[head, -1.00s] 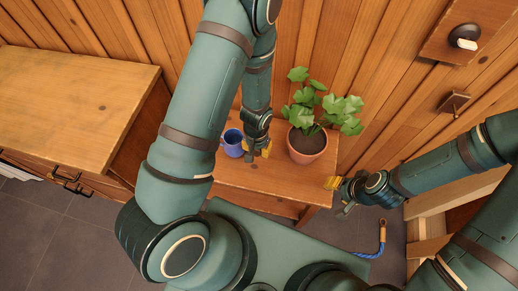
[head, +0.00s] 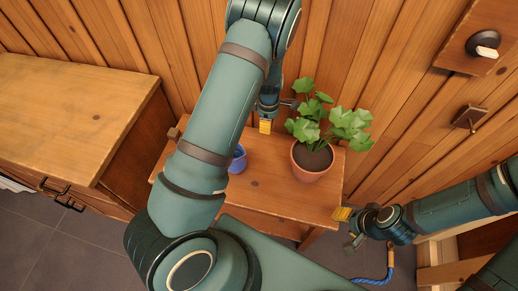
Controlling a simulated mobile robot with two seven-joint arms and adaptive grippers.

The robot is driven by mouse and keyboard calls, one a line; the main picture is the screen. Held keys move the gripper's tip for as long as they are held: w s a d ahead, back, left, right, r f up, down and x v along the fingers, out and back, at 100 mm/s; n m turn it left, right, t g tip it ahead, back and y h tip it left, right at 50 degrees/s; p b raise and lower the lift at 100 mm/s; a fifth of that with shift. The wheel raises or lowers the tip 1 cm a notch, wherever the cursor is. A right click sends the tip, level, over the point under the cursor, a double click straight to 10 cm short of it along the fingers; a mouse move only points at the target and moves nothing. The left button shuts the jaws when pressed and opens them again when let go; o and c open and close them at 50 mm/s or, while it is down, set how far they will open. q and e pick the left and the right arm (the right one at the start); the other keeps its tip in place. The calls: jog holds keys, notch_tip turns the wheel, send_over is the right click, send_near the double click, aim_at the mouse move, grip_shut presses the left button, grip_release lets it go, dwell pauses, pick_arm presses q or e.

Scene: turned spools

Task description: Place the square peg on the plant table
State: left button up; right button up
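The plant table (head: 262,190) is a low wooden table against the plank wall. A small brown block (head: 174,133) shows at its back left corner, partly behind my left arm; it may be the square peg, but I cannot tell its shape. My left gripper (head: 266,124) is above the back of the table, left of the plant. One yellow pad shows, and I see nothing held; its opening is unclear. My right gripper (head: 346,228) is at the table's front right corner, with its fingers apart and nothing visible between them.
A potted plant (head: 312,160) stands on the table's right half. A blue mug (head: 238,158) is partly hidden by my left arm. A larger wooden cabinet (head: 70,110) stands left. Wall fixtures (head: 484,44) are at upper right. The table's front middle is clear.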

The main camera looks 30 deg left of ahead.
pick_arm(q)
notch_tip(320, 180, down, 8)
jog(key=shift+f+b, duration=0.25)
jog(key=shift+b, duration=0.65)
jog(key=shift+f, duration=0.2)
jog(key=o, duration=1.1)
jog(key=shift+c, duration=0.2)
jog(key=shift+r, duration=0.1)
jog(key=shift+r, duration=0.35)
notch_tip(320, 180, up, 12)
jog(key=p, duration=0.3)
jog(key=shift+f, duration=0.2)
